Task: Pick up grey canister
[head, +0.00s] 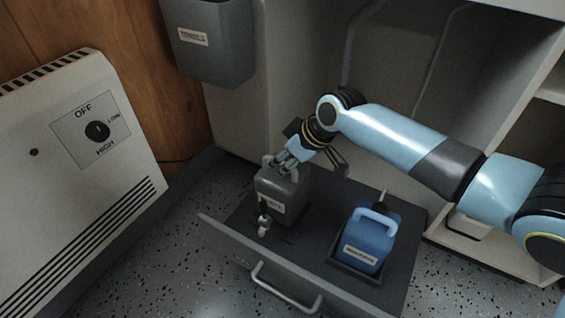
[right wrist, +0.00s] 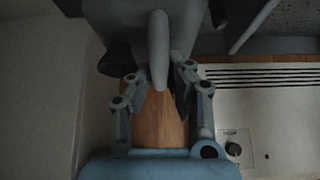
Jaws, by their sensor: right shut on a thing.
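The grey canister (head: 282,194) stands upright in the left part of an open drawer (head: 315,208) in the head view, with a label on its front. My right gripper (head: 279,163) comes in from the upper right and is shut on the canister's top handle. In the right wrist view the grey canister (right wrist: 190,22) is at the top, and its handle (right wrist: 158,50) runs between the fingers of my right gripper (right wrist: 160,82). A dark cap sits left of the handle there. My left gripper is not in view.
A blue canister (head: 367,236) stands in a dark tray at the drawer's right. A small tap-like metal piece (head: 264,224) is in front of the grey canister. A heater (head: 75,165) stands at the left, and a grey towel bin (head: 213,45) hangs above. Speckled floor lies in front.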

